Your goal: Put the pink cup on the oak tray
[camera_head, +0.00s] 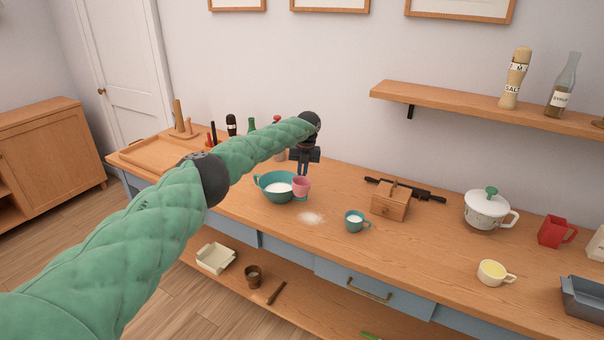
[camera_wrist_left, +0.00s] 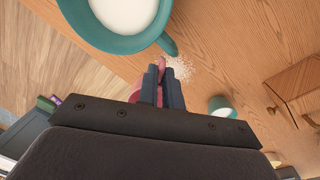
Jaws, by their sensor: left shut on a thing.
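The pink cup (camera_head: 301,187) is at the right rim of the teal bowl, under my left gripper (camera_head: 303,170). My left gripper is shut on the cup. In the left wrist view, pink shows between and beside the closed fingers (camera_wrist_left: 162,82), with most of the cup hidden. I cannot tell whether the cup touches the counter or the bowl. The oak tray (camera_head: 148,165) lies at the far left end of the counter, with bare wood showing on it. My right gripper is not in view.
The teal bowl (camera_head: 266,190) holds white stuff, and white powder (camera_head: 311,217) is spilled in front. A teal cup (camera_head: 356,222) and a wooden box (camera_head: 391,204) stand to the right. Bottles (camera_head: 231,125) and other upright items stand between bowl and tray, near the wall.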

